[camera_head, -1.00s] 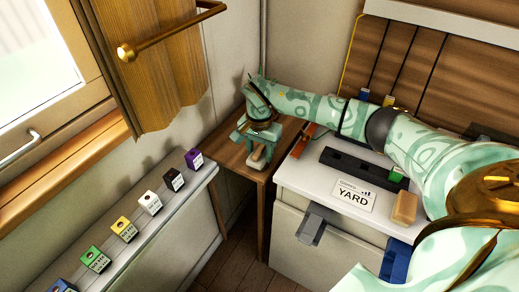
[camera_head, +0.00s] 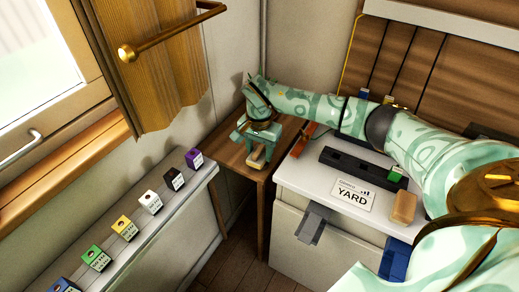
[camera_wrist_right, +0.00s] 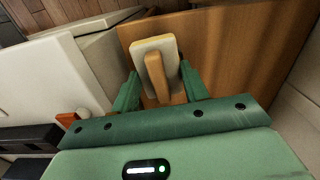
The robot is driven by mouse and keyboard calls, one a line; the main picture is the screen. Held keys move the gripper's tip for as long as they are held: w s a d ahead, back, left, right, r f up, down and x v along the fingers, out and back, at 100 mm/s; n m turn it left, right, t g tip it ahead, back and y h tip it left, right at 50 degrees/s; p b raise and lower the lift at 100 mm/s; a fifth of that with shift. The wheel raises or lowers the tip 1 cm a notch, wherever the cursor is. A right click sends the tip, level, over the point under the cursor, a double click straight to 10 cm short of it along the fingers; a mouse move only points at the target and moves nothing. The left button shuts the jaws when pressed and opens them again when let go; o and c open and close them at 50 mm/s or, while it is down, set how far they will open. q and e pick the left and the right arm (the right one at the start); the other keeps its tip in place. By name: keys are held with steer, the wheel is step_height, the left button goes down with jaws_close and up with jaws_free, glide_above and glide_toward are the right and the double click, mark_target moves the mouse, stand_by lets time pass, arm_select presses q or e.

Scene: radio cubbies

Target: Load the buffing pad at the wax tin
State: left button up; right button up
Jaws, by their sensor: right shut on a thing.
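The buffing pad (camera_wrist_right: 141,47) is a pale, rounded rectangular block with a wooden handle (camera_wrist_right: 158,80). In the wrist view its handle lies between the two green fingers of my right gripper (camera_wrist_right: 160,88), which is shut on it. In the head view the pad (camera_head: 257,160) shows just below my right gripper (camera_head: 256,146), over the small brown wooden table (camera_head: 233,155). I cannot tell whether the pad touches the tabletop. I cannot make out a wax tin in either view. My left gripper is not in view.
A white counter (camera_head: 300,178) with a YARD label, a black bar (camera_head: 350,164) and a tan block (camera_head: 404,207) stands right of the table. An orange item (camera_head: 305,138) lies near its far left corner. Several coloured cubes line the left ledge (camera_head: 150,235).

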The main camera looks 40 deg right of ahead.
mark_target(260, 148)
step_height(260, 148, up, 7)
steer(key=p, duration=0.5)
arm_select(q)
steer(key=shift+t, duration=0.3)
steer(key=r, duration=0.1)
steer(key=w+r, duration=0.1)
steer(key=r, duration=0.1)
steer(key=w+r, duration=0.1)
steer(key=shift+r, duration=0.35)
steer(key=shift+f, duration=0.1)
arm_select(e)
steer(key=shift+f, duration=0.1)
